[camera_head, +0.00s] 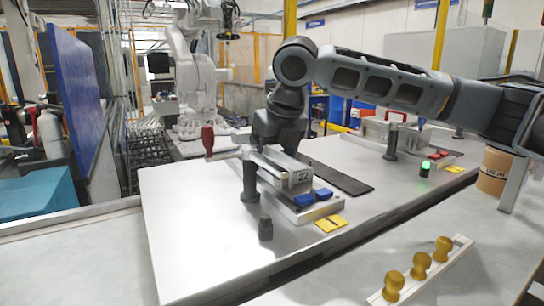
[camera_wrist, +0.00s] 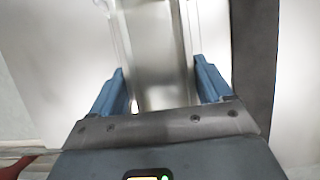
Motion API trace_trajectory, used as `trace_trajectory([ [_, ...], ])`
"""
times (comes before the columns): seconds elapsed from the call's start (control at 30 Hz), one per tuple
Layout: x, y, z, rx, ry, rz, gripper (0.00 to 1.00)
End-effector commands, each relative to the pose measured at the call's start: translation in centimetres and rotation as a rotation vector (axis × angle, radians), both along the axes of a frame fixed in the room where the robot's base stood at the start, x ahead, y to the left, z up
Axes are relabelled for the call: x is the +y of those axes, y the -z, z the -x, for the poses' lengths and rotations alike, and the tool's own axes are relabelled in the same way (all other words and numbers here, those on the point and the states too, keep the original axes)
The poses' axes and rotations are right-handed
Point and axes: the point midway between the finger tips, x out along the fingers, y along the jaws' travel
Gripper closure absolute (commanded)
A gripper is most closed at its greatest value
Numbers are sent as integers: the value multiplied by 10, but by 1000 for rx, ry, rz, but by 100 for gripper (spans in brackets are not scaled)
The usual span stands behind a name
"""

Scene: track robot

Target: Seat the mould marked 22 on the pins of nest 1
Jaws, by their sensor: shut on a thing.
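The mould marked 22 (camera_head: 300,180) is a grey metal block at the nest with blue pads, its number facing the front. The nest base (camera_head: 304,212) is a pale plate with blue pads (camera_head: 314,196) at its front and a yellow tag (camera_head: 331,222) beside it. My gripper comes down at the mould's far end; its fingertips are hidden in the head view. In the wrist view my gripper (camera_wrist: 158,68) has its blue fingers on both sides of the metal block, shut on it. The pins are hidden, and I cannot tell whether the mould rests on them.
A dark upright post (camera_head: 250,182) and a red-handled lever (camera_head: 208,139) stand left of the nest. A short dark knob (camera_head: 266,229) stands in front. A second station with red pads (camera_head: 438,155) is at right. A rack with yellow knobs (camera_head: 420,262) lies nearer. The left table is clear.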

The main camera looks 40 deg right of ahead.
Motion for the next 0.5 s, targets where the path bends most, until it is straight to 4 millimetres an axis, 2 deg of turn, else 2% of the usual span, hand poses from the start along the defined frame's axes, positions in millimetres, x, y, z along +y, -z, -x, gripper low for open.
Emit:
trace_trajectory([
  [0.17, 0, 1, 0, 4, 0, -1, 85],
  [0.2, 0, 1, 1, 5, 0, -1, 18],
  [0.4, 0, 1, 0, 5, 0, -1, 0],
  [0.5, 0, 1, 0, 4, 0, -1, 0],
])
